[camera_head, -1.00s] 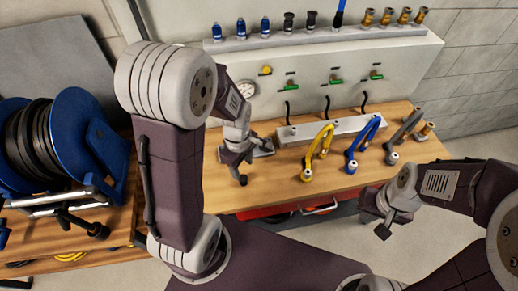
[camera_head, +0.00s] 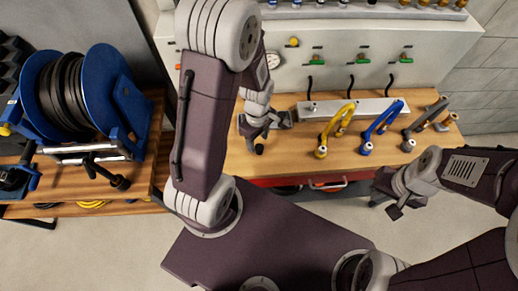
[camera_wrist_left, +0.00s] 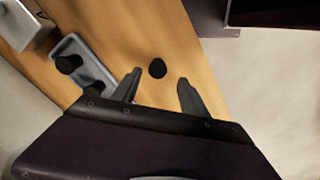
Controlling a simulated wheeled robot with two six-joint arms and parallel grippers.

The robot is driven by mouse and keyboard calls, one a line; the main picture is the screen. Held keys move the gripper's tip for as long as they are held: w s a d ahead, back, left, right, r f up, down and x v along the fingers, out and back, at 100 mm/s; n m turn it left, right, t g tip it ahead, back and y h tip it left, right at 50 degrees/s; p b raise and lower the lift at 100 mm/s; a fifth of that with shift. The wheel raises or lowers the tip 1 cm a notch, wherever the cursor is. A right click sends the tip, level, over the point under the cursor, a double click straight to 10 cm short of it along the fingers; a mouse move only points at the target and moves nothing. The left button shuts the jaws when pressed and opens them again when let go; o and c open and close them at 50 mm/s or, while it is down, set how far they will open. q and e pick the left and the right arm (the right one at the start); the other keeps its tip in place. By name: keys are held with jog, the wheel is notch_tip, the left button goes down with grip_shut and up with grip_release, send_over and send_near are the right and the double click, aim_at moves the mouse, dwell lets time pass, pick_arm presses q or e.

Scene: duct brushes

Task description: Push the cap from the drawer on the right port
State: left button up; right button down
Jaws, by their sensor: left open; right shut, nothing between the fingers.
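My left gripper (camera_head: 256,138) is open over the left part of the wooden workbench, left of the yellow hose. In the left wrist view its two fingers (camera_wrist_left: 158,88) stand apart. A small dark round piece (camera_wrist_left: 157,68) shows on the wood just beyond and between them; it may be the cap, and whether the fingers touch it is unclear. A light port rail (camera_head: 350,108) lies across the bench; its right port cannot be picked out clearly. My right gripper (camera_head: 394,203) is shut and empty in front of the bench. A red drawer (camera_head: 282,181) shows below the bench edge.
Yellow (camera_head: 336,128), blue (camera_head: 380,128) and grey (camera_head: 425,123) bent hoses stand on the bench. A panel (camera_head: 330,60) with green valves rises behind. A blue hose reel (camera_head: 75,90) stands left. A grey fixture (camera_head: 283,118) sits beside my left gripper.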

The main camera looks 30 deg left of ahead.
aim_at(259, 147)
pick_arm(q)
jog(key=shift+w, duration=0.15)
notch_tip(259, 147, down, 4)
jog(key=shift+d+f, duration=0.15)
jog(key=shift+f, duration=0.1)
jog(key=shift+w+f, duration=0.15)
jog(key=shift+f, duration=0.3)
jog(key=shift+r, duration=0.1)
grip_shut()
